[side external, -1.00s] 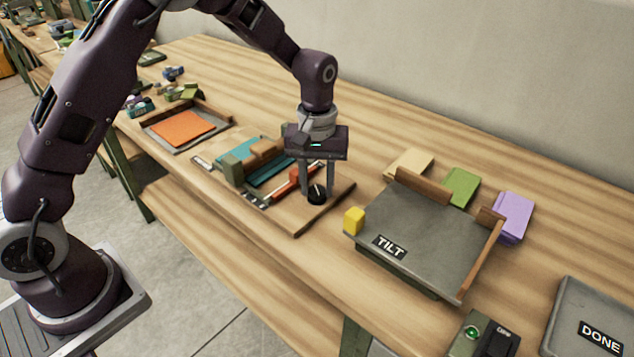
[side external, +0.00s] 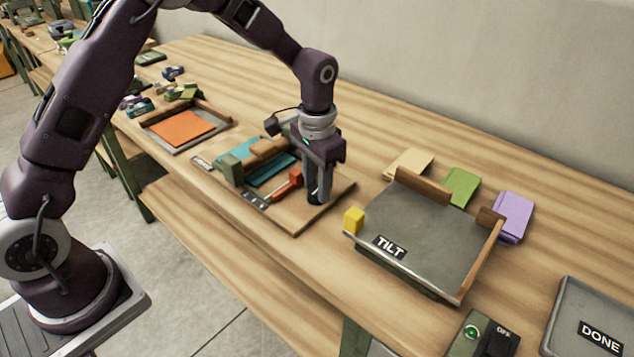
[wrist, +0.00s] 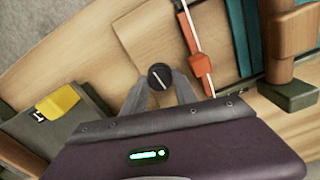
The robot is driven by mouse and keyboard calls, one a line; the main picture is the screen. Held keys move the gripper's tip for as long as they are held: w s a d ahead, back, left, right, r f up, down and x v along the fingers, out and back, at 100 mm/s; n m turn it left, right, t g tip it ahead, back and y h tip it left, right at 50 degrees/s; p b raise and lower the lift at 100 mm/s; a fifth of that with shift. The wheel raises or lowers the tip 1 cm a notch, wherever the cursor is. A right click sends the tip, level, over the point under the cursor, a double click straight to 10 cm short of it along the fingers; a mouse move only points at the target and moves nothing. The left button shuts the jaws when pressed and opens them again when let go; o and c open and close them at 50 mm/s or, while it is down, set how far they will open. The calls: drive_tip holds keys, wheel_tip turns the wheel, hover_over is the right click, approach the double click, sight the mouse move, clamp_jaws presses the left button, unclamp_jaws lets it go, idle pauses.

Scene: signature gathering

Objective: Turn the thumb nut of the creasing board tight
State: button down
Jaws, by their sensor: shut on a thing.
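The creasing board (side external: 305,216) is a wooden board with teal sheets, wooden blocks and a red-orange slider (side external: 291,183) on a rail. Its black thumb nut (wrist: 159,76) is a round knob with a white line across its top. My gripper (wrist: 160,82) points down over the board's right part, its two fingers on either side of the nut and shut on it. In the side external view my gripper (side external: 314,198) hides most of the nut. The red-orange slider also shows in the wrist view (wrist: 200,67), just right of the nut.
The grey TILT tray (side external: 430,235), with a yellow block (side external: 354,221) at its corner, stands right of the board. Pads lie behind it. A tray with orange sheets (side external: 182,130) is to the left; a DONE tray (side external: 585,320) and switch box (side external: 484,335) are front right.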

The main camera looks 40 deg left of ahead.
drive_tip(key=shift+w+m, duration=0.1)
drive_tip(key=shift+m, duration=0.5)
drive_tip(key=c, duration=1)
unclamp_jaws()
drive_tip(key=shift+o, duration=0.2)
wheel_tip(320, 180, up, 7)
drive_tip(key=shift+r, duration=0.1)
